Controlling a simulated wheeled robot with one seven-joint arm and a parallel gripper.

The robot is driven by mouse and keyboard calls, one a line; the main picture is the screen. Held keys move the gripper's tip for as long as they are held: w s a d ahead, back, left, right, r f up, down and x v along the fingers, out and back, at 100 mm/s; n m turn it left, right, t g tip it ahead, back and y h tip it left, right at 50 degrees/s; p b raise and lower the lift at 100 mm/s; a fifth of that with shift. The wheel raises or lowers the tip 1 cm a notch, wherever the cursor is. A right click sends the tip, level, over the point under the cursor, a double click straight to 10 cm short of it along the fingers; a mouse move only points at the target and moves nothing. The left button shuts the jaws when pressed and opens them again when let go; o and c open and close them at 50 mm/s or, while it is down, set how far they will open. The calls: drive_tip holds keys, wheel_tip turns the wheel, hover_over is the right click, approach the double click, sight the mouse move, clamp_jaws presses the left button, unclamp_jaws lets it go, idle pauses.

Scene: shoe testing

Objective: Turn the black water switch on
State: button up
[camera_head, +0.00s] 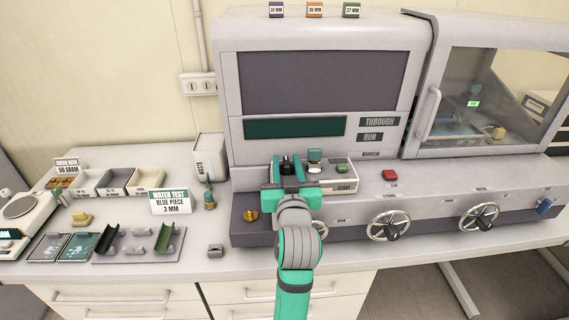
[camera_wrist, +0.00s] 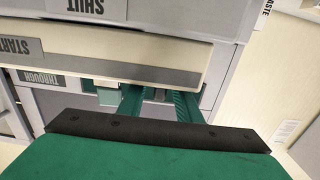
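The black switch (camera_head: 286,164) is a small dark knob on the white control box (camera_head: 341,174), at the front of the big grey testing machine. My gripper (camera_head: 288,168) reaches over the box, its two green fingers apart, with the knob showing between them in the head view. In the wrist view my gripper (camera_wrist: 158,98) also shows its green fingers spread, pointing away under the box edge. I see no contact between fingers and knob. The lower part of the knob is hidden by the gripper.
A red button (camera_head: 389,174) and handwheels (camera_head: 389,225) are further right. A brass knob (camera_head: 250,215) sits below left.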

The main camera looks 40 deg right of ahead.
drive_tip(key=shift+c, duration=0.7)
drive_tip(key=shift+w, duration=0.1)
clamp_jaws()
